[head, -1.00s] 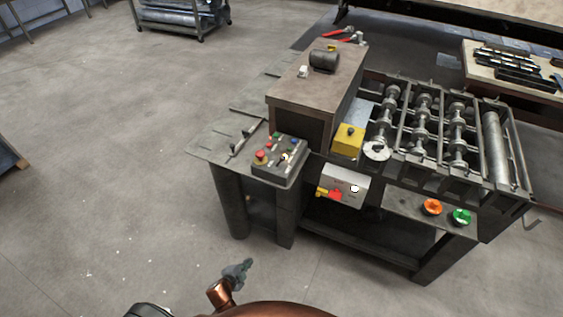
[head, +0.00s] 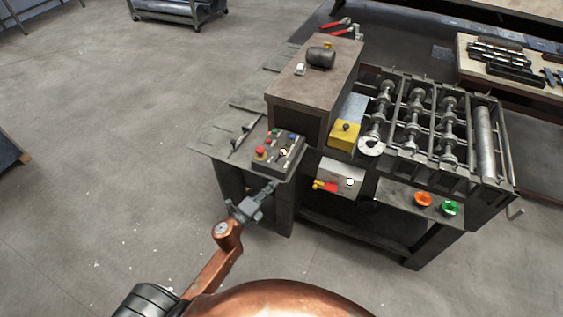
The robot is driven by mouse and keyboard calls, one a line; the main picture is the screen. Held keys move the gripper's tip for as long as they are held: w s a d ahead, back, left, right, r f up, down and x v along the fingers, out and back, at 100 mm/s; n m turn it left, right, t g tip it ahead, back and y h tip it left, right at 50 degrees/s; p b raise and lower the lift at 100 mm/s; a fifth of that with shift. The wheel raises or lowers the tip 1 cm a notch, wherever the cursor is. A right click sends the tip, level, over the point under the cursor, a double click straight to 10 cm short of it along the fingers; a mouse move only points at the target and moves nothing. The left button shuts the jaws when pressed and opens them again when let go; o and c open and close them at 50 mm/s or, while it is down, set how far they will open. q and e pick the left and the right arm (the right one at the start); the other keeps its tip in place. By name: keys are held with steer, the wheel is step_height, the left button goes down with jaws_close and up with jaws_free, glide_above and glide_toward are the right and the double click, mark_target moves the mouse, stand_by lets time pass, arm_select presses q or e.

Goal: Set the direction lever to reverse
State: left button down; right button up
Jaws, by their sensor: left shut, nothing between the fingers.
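A roll-forming machine on a dark stand carries a light grey box (head: 340,177) on its front, with a red-and-yellow lever (head: 325,186) at the box's left side. This lever lies roughly level, its red end pointing left; its labels are too small to read. A dark control panel (head: 279,155) with several coloured buttons and a small knob sits up and left of the box. My left gripper (head: 272,187) is shut and empty, its tip just below the panel's front edge and left of the lever. I cannot tell whether it touches the panel. My right gripper is out of view.
Orange (head: 423,199) and green (head: 450,208) buttons sit on the shelf at the right. A yellow block (head: 344,136) and rollers (head: 412,110) are above. A dark mallet head (head: 321,57) rests on the brown housing (head: 310,90).

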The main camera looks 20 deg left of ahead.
arm_select(q)
steer(key=shift+w, duration=0.15)
steer(key=p, duration=0.2)
glide_above(282, 170)
stand_by(0.4)
steer(key=shift+r, duration=0.1)
